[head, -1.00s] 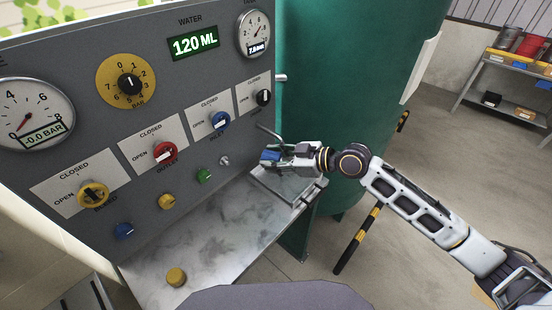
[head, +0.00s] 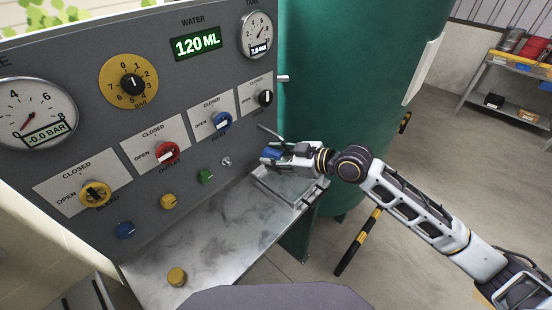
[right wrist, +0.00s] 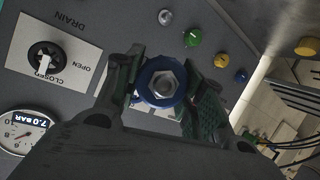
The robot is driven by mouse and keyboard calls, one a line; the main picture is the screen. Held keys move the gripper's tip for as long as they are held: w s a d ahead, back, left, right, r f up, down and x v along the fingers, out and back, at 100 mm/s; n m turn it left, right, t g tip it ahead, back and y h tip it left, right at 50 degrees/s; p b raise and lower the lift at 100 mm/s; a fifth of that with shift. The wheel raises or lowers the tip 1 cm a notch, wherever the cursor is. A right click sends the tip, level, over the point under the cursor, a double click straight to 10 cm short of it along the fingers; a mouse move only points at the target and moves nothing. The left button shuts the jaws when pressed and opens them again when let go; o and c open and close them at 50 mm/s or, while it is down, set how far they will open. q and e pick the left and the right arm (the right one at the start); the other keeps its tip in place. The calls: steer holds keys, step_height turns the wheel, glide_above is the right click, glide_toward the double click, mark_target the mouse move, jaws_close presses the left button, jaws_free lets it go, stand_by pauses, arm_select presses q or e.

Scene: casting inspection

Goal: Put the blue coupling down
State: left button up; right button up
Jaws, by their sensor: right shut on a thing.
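The blue coupling (head: 271,153) is held in my right gripper (head: 280,154), near the right end of the grey panel and above the metal shelf. In the right wrist view, the coupling (right wrist: 161,82) shows as a blue ring around a metal hex end, between the two fingers of the right gripper (right wrist: 158,88). The fingers touch it from both sides. A metal-framed tray (head: 290,190) lies on the shelf just below the gripper. Whether the coupling touches anything below it I cannot tell. My left gripper is not in view.
The panel (head: 75,140) carries gauges, valve knobs and several coloured plugs along its lower edge. A bare metal stub (head: 226,162) sticks out near the gripper. A yellow cap (head: 177,277) stands on the shelf (head: 215,235), whose middle is clear. A green tank (head: 350,80) stands behind.

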mark_target(274, 150)
steer(key=shift+a+r+m+t+h, duration=0.15)
steer(key=shift+r+m+t+h, duration=0.15)
steer(key=shift+r+m+t, duration=0.1)
steer(key=shift+w+a+r+m+t+h, duration=0.15)
steer(key=shift+w+r+m+t+h, duration=0.05)
steer(key=shift+r+m+t+h, duration=0.55)
steer(key=shift+w+a+r+m+t+h, duration=0.2)
steer(key=shift+r+m+t+h, duration=0.4)
steer(key=shift+r+m+h, duration=0.3)
steer(key=shift+w+a+r+m+t+h, duration=0.15)
steer(key=shift+r+m+t+h, duration=0.5)
steer(key=shift+r+m, duration=0.25)
steer(key=shift+w+a+r+m+t+h, duration=0.15)
steer(key=shift+w+r+m+t+h, duration=0.1)
steer(key=shift+r+m+h, duration=0.65)
steer(key=shift+w+a+r+m+t+h, duration=0.15)
steer(key=shift+r+m+t+h, duration=0.15)
steer(key=shift+r+m+h, duration=0.65)
steer(key=shift+w+a+r+m+t+h, duration=0.2)
steer(key=shift+r+m+h, duration=0.4)
steer(key=shift+m+h, duration=0.6)
steer(key=shift+s+d, duration=0.1)
steer(key=shift+d+f+n, duration=0.1)
steer(key=shift+f+n, duration=0.1)
steer(key=shift+n, duration=0.2)
